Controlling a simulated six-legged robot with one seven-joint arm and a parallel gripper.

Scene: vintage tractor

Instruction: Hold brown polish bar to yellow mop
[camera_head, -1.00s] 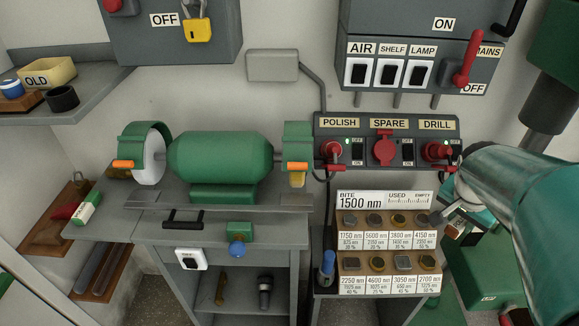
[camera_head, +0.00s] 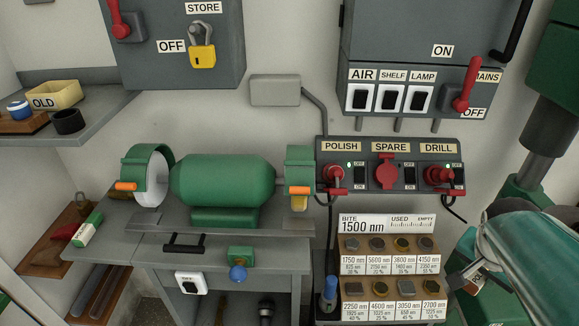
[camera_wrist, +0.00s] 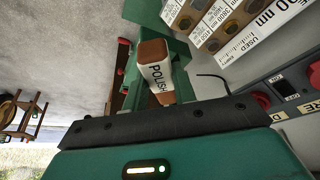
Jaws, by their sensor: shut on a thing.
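The brown polish bar (camera_wrist: 158,73) shows in the wrist view, brown at both ends with a white band reading POLISH. My gripper (camera_wrist: 164,100) is shut on its near end, and the bar sticks out past the dark plate.
The green motor (camera_head: 222,180) stands on a grey bench with a white wheel (camera_head: 150,192) at its left. The bite display (camera_head: 388,224) with several samples stands right of the bench. The POLISH, SPARE and DRILL panel (camera_head: 388,165) is behind. A green-and-white bar (camera_head: 87,230) lies at left.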

